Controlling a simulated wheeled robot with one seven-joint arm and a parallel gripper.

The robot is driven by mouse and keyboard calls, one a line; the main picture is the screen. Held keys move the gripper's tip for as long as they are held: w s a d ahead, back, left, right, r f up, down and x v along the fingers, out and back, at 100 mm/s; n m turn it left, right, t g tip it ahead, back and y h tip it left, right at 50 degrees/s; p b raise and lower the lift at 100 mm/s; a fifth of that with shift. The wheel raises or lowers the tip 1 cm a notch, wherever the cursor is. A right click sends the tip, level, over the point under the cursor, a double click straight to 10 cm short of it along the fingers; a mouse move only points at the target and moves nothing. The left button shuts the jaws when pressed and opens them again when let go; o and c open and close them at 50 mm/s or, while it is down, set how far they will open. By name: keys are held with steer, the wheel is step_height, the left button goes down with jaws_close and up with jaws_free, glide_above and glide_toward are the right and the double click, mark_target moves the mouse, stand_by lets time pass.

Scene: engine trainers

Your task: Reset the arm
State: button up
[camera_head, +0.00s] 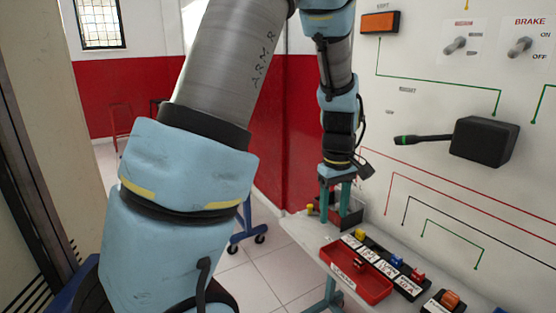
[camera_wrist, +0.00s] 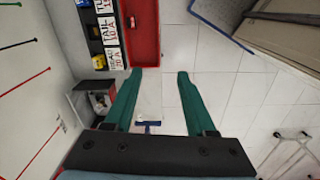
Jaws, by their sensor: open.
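My arm crosses the head view from the lower left, goes out at the top and comes down again near the wall panel. My gripper (camera_head: 334,212) points down at its end, with two green fingers, beside the far end of the bench. In the wrist view my gripper (camera_wrist: 160,76) is open, its fingers wide apart with nothing between them but floor and the red tray's edge beyond. Whether the fingertips touch anything at the bench is hard to tell.
A red tray (camera_head: 372,287) and a black holder with labelled fuses (camera_head: 385,256) lie on the bench (camera_head: 300,228). A dark bin (camera_head: 349,214) is near my gripper. The white panel (camera_head: 425,110) with switches and a black lever box (camera_head: 484,141) stands at right. Tiled floor (camera_wrist: 230,110) is open.

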steer(key=s+a+r+m, duration=0.1)
steer(key=s+a+m, duration=0.1)
steer(key=a, duration=0.9)
steer(key=s+a+r+m+t, duration=0.1)
steer(key=s+a+m, duration=0.2)
steer(key=a, duration=0.8)
steer(key=shift+s+a+r+m, duration=0.15)
steer(key=shift+s+m, duration=0.15)
steer(key=shift+s, duration=0.1)
